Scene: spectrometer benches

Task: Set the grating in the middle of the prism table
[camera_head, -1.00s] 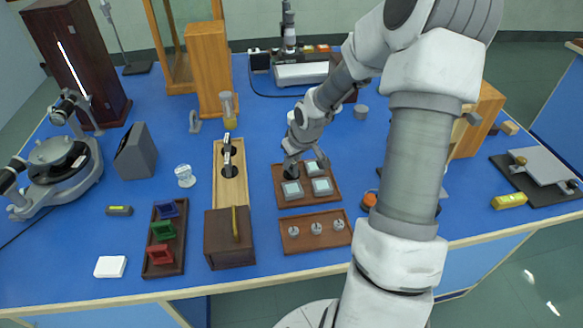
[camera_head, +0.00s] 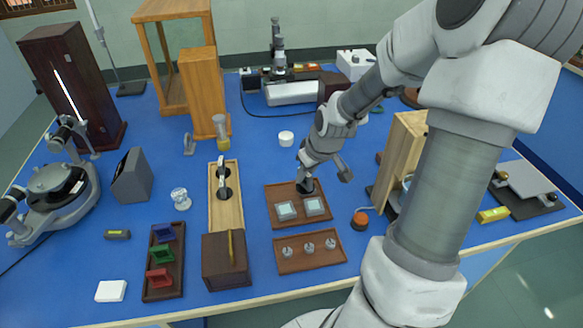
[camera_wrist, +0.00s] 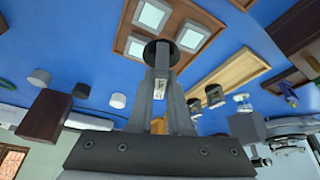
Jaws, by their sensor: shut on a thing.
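The grating (camera_wrist: 160,53), a dark mount with a round black foot and a small pale label, is between the fingers of my gripper (camera_wrist: 162,88) in the wrist view. My gripper is shut on it. In the head view the black foot (camera_head: 305,187) shows over the back right of a brown tray (camera_head: 271,208), seemingly just above it. The fingers hide most of the mount, and its face cannot be made out. The prism table (camera_head: 62,181) is the dark round top of the grey spectrometer (camera_head: 48,212) at the far left. It looks empty.
Pale square pieces (camera_head: 314,206) lie in the tray. A wooden rack (camera_head: 226,206), a brown box (camera_head: 226,262), coloured holders (camera_head: 163,255), a glass item (camera_head: 181,198) and a grey block (camera_head: 132,176) stand between the tray and the spectrometer. A tall cabinet (camera_head: 70,90) stands behind.

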